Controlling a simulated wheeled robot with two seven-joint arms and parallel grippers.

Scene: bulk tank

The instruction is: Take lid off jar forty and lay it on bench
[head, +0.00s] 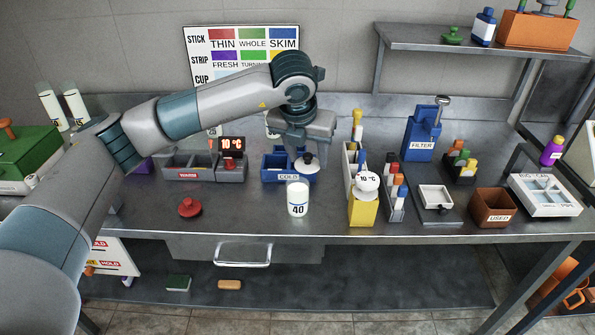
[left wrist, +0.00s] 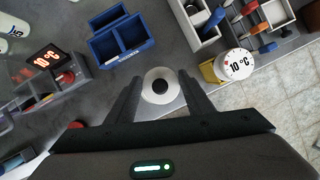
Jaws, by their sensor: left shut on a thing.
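Jar forty (head: 297,200), white with a "40" label, stands upright near the front of the bench (head: 255,216). Its lid (head: 307,168), a white disc with a black knob, is just above and slightly right of the jar's top in the head view, apart from it. My left gripper (head: 306,148) points down over the lid and is shut on it. In the left wrist view the lid (left wrist: 160,86) sits between the two fingers, hiding most or all of the jar. My right gripper is not in view.
A yellow block with a thermometer dial (head: 363,209) is right of the jar. A red knobbed lid (head: 190,207) lies to the left. Bare bench lies between the red lid and the jar.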

